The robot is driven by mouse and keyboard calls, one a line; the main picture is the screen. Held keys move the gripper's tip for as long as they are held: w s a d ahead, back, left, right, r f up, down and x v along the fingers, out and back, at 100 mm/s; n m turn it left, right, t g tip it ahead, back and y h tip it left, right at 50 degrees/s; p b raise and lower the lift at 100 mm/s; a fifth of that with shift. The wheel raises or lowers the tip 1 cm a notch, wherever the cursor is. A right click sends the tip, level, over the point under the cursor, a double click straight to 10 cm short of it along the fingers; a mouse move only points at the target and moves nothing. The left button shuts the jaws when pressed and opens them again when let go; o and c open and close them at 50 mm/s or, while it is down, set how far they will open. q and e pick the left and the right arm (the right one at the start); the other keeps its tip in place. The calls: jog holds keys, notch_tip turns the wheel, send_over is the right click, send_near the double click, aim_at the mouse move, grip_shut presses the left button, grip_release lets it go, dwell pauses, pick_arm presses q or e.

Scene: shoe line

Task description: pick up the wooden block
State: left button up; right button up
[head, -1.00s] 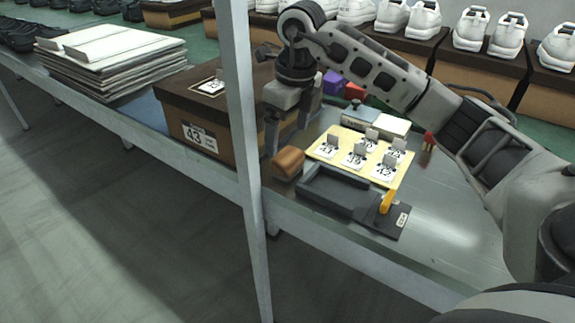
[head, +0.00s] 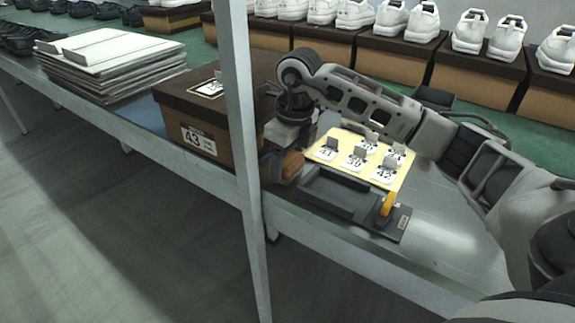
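The wooden block (head: 293,164) is a small orange-brown piece with rounded edges. It is on the metal bench, between the shoe box and the black tray-like fixture. My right gripper (head: 285,167) reaches down over the block from above. One finger shows at the block's left side and hides part of it; the other is largely hidden. I cannot tell whether the fingers press on the block. My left gripper is not in view.
A brown shoe box (head: 191,133) marked 43 stands left of the block. The black fixture (head: 345,200) with a yellow handle (head: 387,204) is close on the right. A pale yellow board (head: 326,152) holds numbered cards. A grey upright post (head: 243,130) stands in front.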

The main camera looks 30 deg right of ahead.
aim_at(289, 158)
jog(key=shift+c, duration=1.4)
jog(key=shift+r, duration=0.15)
